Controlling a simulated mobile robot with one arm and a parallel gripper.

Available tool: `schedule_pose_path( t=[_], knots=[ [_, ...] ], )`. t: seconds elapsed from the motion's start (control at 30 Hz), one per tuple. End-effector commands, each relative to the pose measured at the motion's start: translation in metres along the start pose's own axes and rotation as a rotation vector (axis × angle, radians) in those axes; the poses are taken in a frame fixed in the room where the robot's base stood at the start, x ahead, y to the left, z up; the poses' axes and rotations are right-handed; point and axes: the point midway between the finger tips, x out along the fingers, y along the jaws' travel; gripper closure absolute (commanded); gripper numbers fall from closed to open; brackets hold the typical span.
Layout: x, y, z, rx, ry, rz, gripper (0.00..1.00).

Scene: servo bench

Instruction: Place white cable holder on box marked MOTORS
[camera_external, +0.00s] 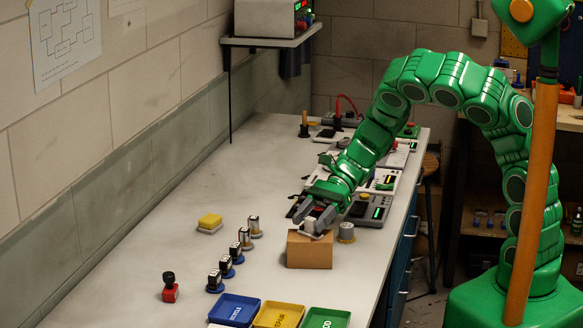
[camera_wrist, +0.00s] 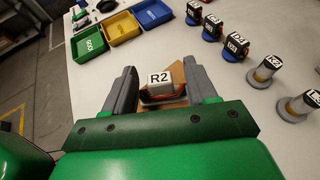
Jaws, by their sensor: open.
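A small brown cardboard box (camera_external: 310,250) stands on the bench in the external view; no MOTORS marking is readable on it. My gripper (camera_external: 314,222) is just above its top. A small white block labelled R2 (camera_wrist: 160,79), seemingly the white cable holder, lies between my fingers in the wrist view, with a dark and reddish edge below it. The brown box (camera_wrist: 178,74) shows behind and beneath it. My gripper (camera_wrist: 160,72) is open, with a finger on each side of the block and visible gaps. The block appears to rest on the box top; its underside contact is hidden.
A grey metal cylinder (camera_external: 346,233) stands close right of the box. Blue (camera_external: 235,310), yellow (camera_external: 278,315) and green (camera_external: 326,318) trays lie in front.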

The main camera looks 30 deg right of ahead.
Motion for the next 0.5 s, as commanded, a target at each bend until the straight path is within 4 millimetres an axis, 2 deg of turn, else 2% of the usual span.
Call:
schedule_pose_path(
  t=[0.5],
  knots=[
    [-0.054,0.0,0.001,-0.002,0.0,-0.002,0.43]
  ],
)
